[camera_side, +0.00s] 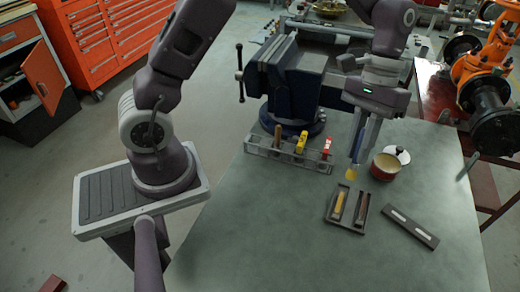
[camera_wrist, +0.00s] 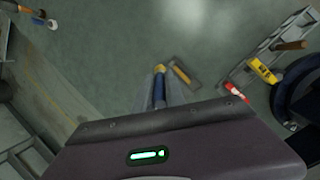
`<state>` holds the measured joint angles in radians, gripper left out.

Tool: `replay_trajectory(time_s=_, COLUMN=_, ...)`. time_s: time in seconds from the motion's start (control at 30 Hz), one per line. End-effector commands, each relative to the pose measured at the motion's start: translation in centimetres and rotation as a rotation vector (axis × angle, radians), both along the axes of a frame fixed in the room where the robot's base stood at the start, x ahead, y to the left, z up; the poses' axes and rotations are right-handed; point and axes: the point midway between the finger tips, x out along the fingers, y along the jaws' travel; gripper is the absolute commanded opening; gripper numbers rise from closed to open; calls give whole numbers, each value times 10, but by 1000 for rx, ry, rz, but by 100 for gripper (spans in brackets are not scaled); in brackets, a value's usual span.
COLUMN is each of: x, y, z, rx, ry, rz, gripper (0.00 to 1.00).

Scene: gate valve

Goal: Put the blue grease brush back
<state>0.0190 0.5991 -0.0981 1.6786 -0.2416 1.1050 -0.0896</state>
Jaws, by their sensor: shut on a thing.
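My gripper (camera_side: 360,148) points down above the right part of the bench. It is shut on the blue grease brush, whose yellowish tip (camera_side: 351,174) hangs below the fingers. The blue handle shows between the fingers in the wrist view (camera_wrist: 158,90). The brush tip is above or just behind a dark tray (camera_side: 333,215); the exact height is hard to tell.
A red pot (camera_side: 383,168) with pale contents stands right of the gripper, a white lid (camera_side: 401,153) behind it. The dark tray holds a yellow-brown piece (camera_side: 339,204). A dark plate (camera_side: 411,226) lies right. A blue vise (camera_side: 292,85) stands behind the rack. The front bench is clear.

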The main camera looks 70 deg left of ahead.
Motion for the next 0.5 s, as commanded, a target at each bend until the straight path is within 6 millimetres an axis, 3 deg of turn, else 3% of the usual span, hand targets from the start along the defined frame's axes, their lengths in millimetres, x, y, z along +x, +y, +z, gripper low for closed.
replay_trajectory(time_s=0.27, x=3, y=61, z=-2, rx=48, ry=-46, rz=102, gripper=0)
replay_trajectory(time_s=0.37, x=0, y=94, z=-2, rx=76, ry=-70, rz=153, gripper=0)
replay_trajectory(time_s=0.5, x=-12, y=152, z=-2, rx=131, ry=-108, rz=250, gripper=0)
